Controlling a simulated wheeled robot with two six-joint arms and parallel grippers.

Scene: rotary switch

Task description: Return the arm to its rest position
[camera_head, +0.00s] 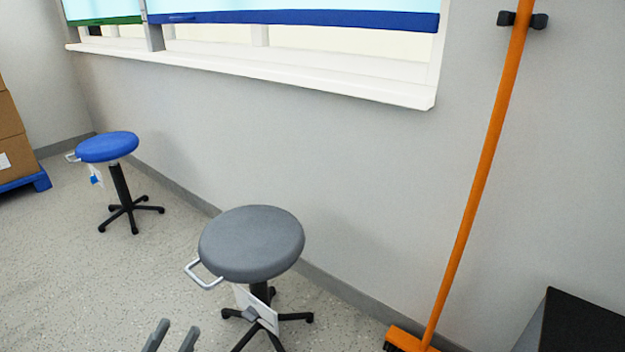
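My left gripper (175,331) shows at the bottom edge, left of the middle. Only its two grey fingertips are in view, with a gap between them and floor showing in the gap. It is open, and nothing shows between the fingers. The rest of my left arm is below the picture. My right gripper is not in view. No rotary switch is in view.
A grey stool (252,243) stands just beyond my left gripper. A blue stool (107,147) is farther left. An orange broom (478,190) leans against the wall. A black box-like surface (585,325) is at lower right. Boxes (12,135) sit at far left.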

